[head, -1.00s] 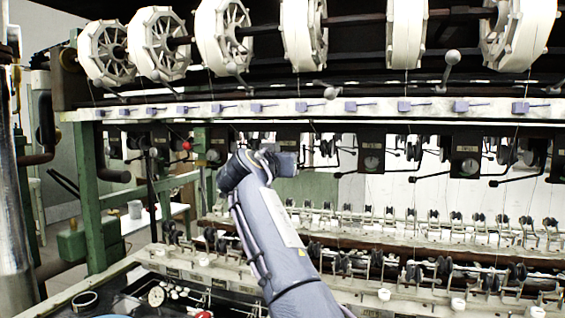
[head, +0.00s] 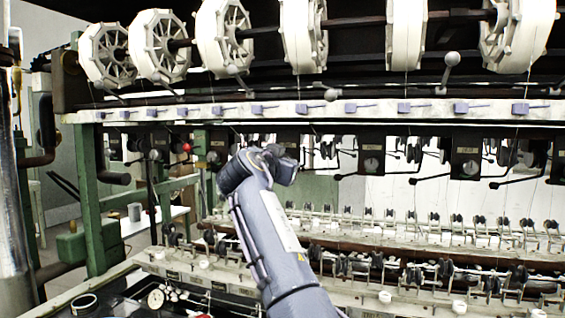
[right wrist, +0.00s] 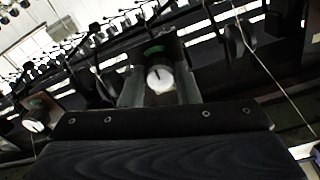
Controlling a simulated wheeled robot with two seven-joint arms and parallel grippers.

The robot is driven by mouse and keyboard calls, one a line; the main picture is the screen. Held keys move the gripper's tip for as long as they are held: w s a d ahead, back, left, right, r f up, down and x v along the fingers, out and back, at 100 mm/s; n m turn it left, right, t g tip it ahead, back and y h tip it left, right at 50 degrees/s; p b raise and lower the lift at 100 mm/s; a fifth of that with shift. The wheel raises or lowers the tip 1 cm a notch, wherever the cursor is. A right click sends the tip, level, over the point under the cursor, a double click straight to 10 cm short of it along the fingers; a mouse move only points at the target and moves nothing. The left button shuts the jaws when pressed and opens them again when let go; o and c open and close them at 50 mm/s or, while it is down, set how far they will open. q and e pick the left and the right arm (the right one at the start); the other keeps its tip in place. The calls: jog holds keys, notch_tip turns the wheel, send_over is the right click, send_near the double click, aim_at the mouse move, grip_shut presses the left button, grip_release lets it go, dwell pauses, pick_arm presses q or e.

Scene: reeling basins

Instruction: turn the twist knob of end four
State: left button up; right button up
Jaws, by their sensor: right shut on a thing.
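In the right wrist view a round white twist knob (right wrist: 158,78) with a short dark mark near its top sits below a green label on a dark box. My right gripper (right wrist: 160,90) is shut on this knob, its grey fingers on either side. In the head view my right arm rises from the bottom middle, and its gripper (head: 287,170) is at the row of dark boxes under the rail. It hides the held knob there. The box's number is not legible. My left gripper is not in view.
Similar dark boxes with knobs stand in the row, one to the right (head: 372,163) and another farther right (head: 468,167). Thin black crank levers (head: 432,177) stick out beside them. White reels (head: 303,35) hang above, and several small spools line the lower rows.

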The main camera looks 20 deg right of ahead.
jog(key=shift+f, duration=0.2)
jog(key=o, duration=0.9)
jog(key=shift+o, duration=0.4)
jog(key=shift+r, duration=0.1)
jog(key=b+v, duration=0.4)
jog(key=v, duration=0.3)
jog(key=shift+s+a, duration=0.25)
jog(key=shift+s, duration=0.1)
